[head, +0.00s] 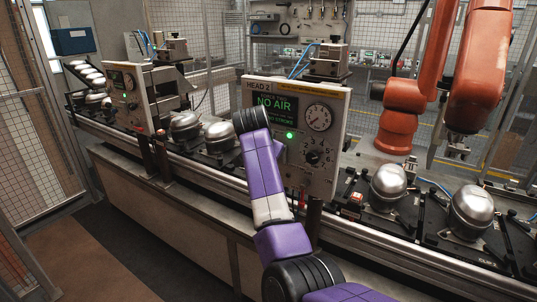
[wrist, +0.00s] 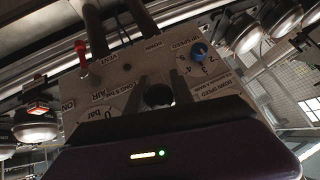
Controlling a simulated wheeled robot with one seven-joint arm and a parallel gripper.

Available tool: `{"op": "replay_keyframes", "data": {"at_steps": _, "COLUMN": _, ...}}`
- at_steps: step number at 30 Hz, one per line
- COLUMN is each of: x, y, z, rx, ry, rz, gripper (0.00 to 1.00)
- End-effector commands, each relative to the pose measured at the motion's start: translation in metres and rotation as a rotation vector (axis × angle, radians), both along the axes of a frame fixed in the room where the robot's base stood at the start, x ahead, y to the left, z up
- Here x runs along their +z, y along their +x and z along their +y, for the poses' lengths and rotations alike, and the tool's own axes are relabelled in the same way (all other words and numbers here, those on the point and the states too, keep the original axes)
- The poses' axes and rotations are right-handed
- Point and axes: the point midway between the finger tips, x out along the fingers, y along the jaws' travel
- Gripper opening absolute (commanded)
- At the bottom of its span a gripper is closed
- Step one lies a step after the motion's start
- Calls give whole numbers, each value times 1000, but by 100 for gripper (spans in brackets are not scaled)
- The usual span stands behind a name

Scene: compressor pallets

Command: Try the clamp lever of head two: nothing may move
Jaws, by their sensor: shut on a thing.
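The head two panel (head: 292,130) stands over the line. It carries a "HEAD 2" label, a display (head: 274,107) reading "NO AIR", a round gauge (head: 317,117), a lit green lamp (head: 289,135) and a dial knob (head: 313,157). My purple arm covers its left part and hides my gripper in the head view. In the wrist view, the panel (wrist: 113,100) appears upside down. My gripper (wrist: 160,92) has its fingers either side of a dark round knob (wrist: 158,96) and is shut on it. I cannot tell for certain that this knob is the clamp lever's end.
In the wrist view, a red-tipped lever (wrist: 80,48) sits by the "VENT" label and a blue dial knob (wrist: 198,49) sits opposite. Silver compressors (head: 388,185) stand on dark pallets along the conveyor. An orange robot arm (head: 401,100) is at the right. The floor (head: 110,245) in front is clear.

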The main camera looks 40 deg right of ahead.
Motion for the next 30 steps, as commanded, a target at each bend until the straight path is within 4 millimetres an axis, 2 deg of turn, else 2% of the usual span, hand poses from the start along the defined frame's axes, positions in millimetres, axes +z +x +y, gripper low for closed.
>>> {"op": "replay_keyframes", "data": {"at_steps": 13, "x": 0, "y": 0, "z": 0, "rx": 0, "ry": 10, "rz": 3, "gripper": 0}}
{"op": "replay_keyframes", "data": {"at_steps": 14, "x": 0, "y": 0, "z": 0, "rx": 0, "ry": 10, "rz": 3, "gripper": 32}}
{"op": "replay_keyframes", "data": {"at_steps": 16, "x": 0, "y": 0, "z": 0, "rx": 0, "ry": 10, "rz": 3, "gripper": 46}}
{"op": "replay_keyframes", "data": {"at_steps": 17, "x": 0, "y": 0, "z": 0, "rx": 0, "ry": 9, "rz": 3, "gripper": 50}}
{"op": "replay_keyframes", "data": {"at_steps": 26, "x": 1, "y": 0, "z": 0, "rx": 0, "ry": 9, "rz": 3, "gripper": 50}}
{"op": "replay_keyframes", "data": {"at_steps": 30, "x": 8, "y": -5, "z": 6, "rx": 0, "ry": 7, "rz": 0, "gripper": 50}}
